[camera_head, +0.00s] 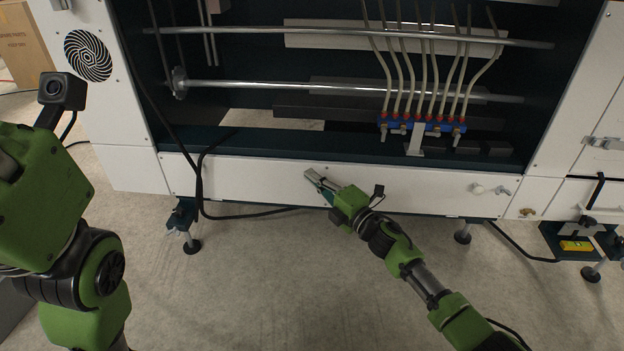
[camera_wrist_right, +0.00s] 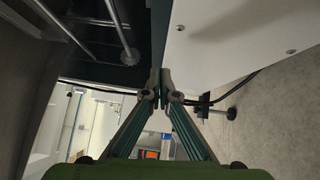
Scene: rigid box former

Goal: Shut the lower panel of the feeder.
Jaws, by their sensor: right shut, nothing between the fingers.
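The feeder (camera_head: 128,150) is a large white machine with a dark open interior. Its lower panel (camera_head: 250,183) is a long white strip below the opening, and it also shows at the upper right of the right wrist view (camera_wrist_right: 235,40). My right gripper (camera_head: 311,176) is shut and empty, its fingertips in front of the panel near its middle. In the right wrist view the fingertips (camera_wrist_right: 161,78) meet close to the panel's edge; I cannot tell whether they touch it. My left arm is at the left; its gripper is out of view.
Metal rods (camera_head: 340,88) and a blue manifold with several hoses (camera_head: 422,126) lie inside the opening. A black cable (camera_head: 250,214) hangs over the panel's left end. Feet (camera_head: 192,246) stand under the machine. The grey floor (camera_head: 270,290) in front is clear.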

